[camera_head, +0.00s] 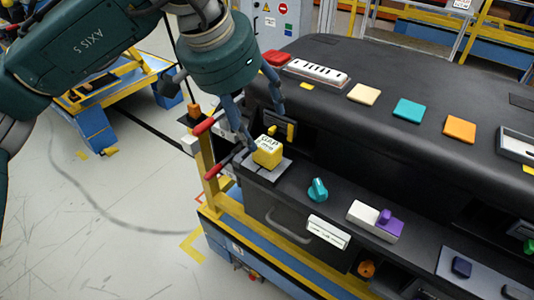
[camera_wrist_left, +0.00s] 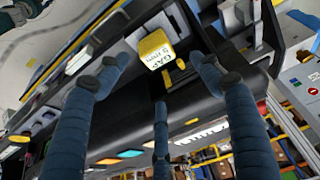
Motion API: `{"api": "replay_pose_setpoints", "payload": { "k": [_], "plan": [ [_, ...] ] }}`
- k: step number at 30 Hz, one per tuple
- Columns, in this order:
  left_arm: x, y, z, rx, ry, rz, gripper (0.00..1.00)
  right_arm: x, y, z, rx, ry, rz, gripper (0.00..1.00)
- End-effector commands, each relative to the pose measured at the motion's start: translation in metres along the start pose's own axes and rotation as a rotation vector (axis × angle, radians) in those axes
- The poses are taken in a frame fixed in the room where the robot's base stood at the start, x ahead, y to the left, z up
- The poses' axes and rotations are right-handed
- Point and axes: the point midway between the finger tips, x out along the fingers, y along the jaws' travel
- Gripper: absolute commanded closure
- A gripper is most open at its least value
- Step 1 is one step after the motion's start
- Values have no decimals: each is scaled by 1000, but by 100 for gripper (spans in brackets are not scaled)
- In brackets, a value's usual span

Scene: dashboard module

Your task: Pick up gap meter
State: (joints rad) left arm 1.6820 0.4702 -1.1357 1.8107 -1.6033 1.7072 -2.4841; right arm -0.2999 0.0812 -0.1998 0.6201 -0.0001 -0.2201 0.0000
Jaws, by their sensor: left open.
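The gap meter (camera_head: 267,154) is a small yellow block with a white face marked "GAP 5 mm". It sits on a grey plate on the dashboard module's ledge, near its left end. In the left wrist view the gap meter (camera_wrist_left: 157,50) lies ahead, between the two outer fingertips. My left gripper (camera_head: 262,125) is open and empty, its blue fingers spread just above and behind the meter. Its three fingers also show in the left wrist view (camera_wrist_left: 163,78). I cannot tell whether any finger touches the meter. My right gripper is not in view.
A teal knob (camera_head: 317,190) and a white-and-purple switch (camera_head: 376,220) stand along the ledge to the right. Red-tipped handles (camera_head: 212,172) rise close left of the meter. The dark dashboard top (camera_head: 400,75) carries coloured tiles.

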Motion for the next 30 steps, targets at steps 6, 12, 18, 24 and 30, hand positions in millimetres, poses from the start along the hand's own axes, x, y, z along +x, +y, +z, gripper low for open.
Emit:
{"api": "replay_pose_setpoints", "payload": {
  "k": [6, 12, 18, 24, 30],
  "plan": [
    [29, 1, 0, 1, -3, 1, 34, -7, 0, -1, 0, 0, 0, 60],
    [45, 2, 1, 1, -6, 3, 34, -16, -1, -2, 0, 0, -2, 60],
    [75, 4, 3, 1, -5, 2, 34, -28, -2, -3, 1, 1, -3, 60],
    [86, 3, 3, 1, -2, 0, 34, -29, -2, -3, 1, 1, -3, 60],
    [86, 3, 3, 1, -2, 0, 44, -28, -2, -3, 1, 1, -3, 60]
  ]
}}
